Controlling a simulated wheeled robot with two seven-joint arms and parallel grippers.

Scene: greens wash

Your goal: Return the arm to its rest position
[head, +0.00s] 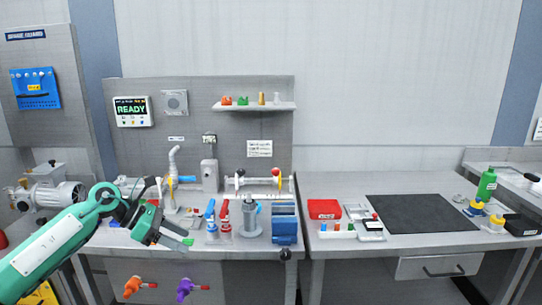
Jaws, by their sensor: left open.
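My left arm comes in from the lower left, teal with a white panel. My left gripper (187,241) is open, with green fingertips, over the front left part of the grey workbench (265,252). I see nothing between its fingers. It is left of the blue-handled and red-handled valves (224,222), apart from them as far as I can tell. My right gripper is not in view.
A grey cylinder fixture (249,220) and a blue vise (285,226) stand right of the gripper. Behind it are pipes (176,165) and a "READY" screen (131,111).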

